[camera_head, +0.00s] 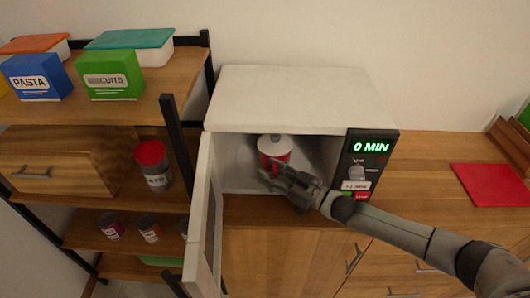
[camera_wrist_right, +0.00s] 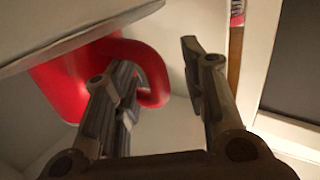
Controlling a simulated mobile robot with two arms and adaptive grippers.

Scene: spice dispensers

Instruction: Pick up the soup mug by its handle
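The soup mug (camera_head: 274,150), red and white, stands upright inside the open microwave (camera_head: 290,100). In the right wrist view its red body (camera_wrist_right: 62,88) and curved handle (camera_wrist_right: 157,75) fill the upper left. My right gripper (camera_head: 272,178) reaches in through the microwave's front, just in front of the mug. In the wrist view the gripper (camera_wrist_right: 158,58) is open, its fingers apart on either side of the handle's outer curve. The left finger overlaps the handle's opening; I cannot tell whether it is inside the loop. My left gripper is not in view.
The microwave door (camera_head: 205,215) hangs open at left. The display panel (camera_head: 365,160) reads 0 MIN. A shelf at left holds a PASTA box (camera_head: 36,78), a green box (camera_head: 108,75) and a red-lidded jar (camera_head: 154,165). A red board (camera_head: 490,185) lies on the right counter.

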